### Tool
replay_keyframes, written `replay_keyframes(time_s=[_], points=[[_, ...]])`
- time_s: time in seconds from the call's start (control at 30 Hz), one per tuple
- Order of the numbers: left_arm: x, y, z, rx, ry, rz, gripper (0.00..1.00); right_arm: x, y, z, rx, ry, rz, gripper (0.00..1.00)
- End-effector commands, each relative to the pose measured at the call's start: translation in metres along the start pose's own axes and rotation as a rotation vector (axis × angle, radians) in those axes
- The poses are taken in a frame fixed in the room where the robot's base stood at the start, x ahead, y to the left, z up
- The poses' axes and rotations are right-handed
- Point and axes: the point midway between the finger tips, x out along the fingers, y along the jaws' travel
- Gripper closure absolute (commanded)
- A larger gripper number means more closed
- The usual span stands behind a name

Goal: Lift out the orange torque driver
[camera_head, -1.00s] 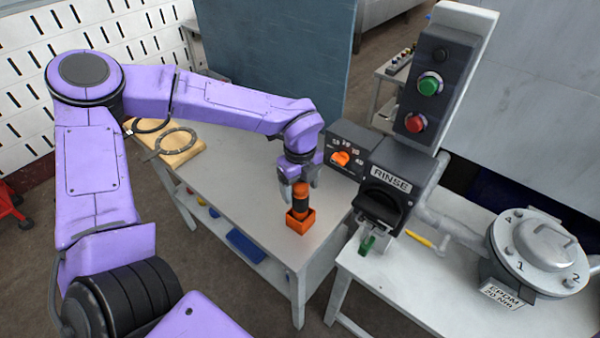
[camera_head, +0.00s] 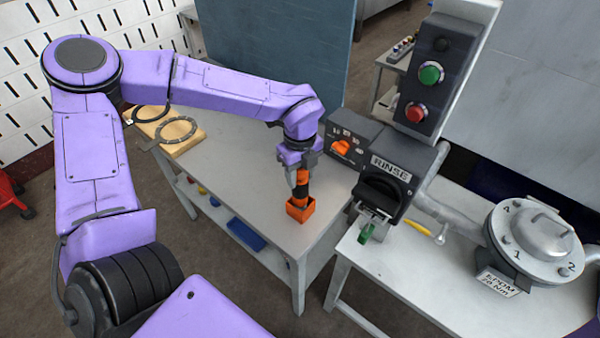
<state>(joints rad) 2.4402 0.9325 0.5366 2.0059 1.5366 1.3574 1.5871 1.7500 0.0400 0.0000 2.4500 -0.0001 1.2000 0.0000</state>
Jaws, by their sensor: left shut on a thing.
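The orange and black torque driver (camera_head: 301,187) stands upright in a small orange open-topped holder (camera_head: 300,213) near the front right corner of the grey table. My left gripper (camera_head: 301,172) reaches down from above and is shut on the driver's upper part. The driver's lower end is hidden by the holder's wall, so I cannot tell how deep it sits. My right gripper is out of view.
A black box with an orange knob (camera_head: 342,147) and the RINSE unit (camera_head: 386,182) stand close to the right of the gripper. A wooden board with two rings (camera_head: 172,130) lies at the table's far left. A flanged vessel (camera_head: 535,240) stands on the right table.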

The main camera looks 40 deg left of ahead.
Motion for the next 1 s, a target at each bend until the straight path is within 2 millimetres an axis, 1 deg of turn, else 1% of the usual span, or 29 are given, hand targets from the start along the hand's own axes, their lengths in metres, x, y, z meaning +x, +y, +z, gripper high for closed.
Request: replay_keyframes(time_s=[0.03,0.7,1.0], points=[[-0.007,-0.001,0.0,0.0,0.0,-0.003,0.92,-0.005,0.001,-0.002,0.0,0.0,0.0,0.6],[-0.048,-0.001,0.0,0.001,0.0,-0.004,0.92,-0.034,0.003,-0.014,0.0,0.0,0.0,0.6],[-0.065,-0.001,0.0,0.0,0.0,-0.005,0.92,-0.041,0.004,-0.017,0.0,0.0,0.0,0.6]])
